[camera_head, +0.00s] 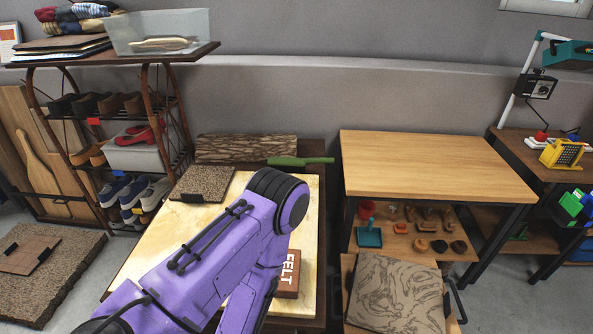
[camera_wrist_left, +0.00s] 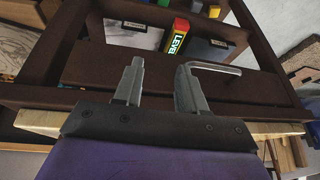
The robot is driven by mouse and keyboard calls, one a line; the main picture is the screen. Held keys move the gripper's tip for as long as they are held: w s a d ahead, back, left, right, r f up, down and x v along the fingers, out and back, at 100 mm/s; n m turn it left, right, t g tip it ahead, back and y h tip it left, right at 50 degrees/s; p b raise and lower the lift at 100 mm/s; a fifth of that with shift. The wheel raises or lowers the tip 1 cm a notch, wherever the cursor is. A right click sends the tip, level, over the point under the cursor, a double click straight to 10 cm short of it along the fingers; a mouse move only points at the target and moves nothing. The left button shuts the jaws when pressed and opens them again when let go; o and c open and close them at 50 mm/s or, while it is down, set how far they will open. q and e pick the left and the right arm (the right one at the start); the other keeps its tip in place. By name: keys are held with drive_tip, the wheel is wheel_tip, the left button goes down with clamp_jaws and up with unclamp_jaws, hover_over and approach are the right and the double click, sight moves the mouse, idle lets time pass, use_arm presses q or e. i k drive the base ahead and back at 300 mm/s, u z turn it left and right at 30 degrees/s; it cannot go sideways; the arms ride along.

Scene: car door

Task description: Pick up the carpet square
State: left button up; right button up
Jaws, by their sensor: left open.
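A speckled brown square (camera_head: 203,183) that looks like carpet lies flat at the back left of the pale wooden tabletop (camera_head: 150,255), with a small black piece at its front edge. My purple left arm reaches over that table, to the right of the square. It hides its own gripper in the head view. In the left wrist view my left gripper (camera_wrist_left: 162,70) is open, its two grey fingers apart in front of a dark wooden frame (camera_wrist_left: 100,70). No carpet is seen between the fingers. My right gripper is not in view.
A block marked FELT (camera_head: 288,278) lies on the table's right side. A bark-like panel (camera_head: 247,149) and a green tool (camera_head: 300,161) are at its back. A swirl-patterned panel (camera_head: 398,292) stands right. A yellow LEVEL block (camera_wrist_left: 177,38) and bent metal bar (camera_wrist_left: 215,68) show beyond the fingers.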

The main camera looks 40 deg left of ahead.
sight(201, 184)
drive_tip(key=z, duration=1.35)
drive_tip(key=k, duration=1.35)
drive_tip(key=u, duration=1.8)
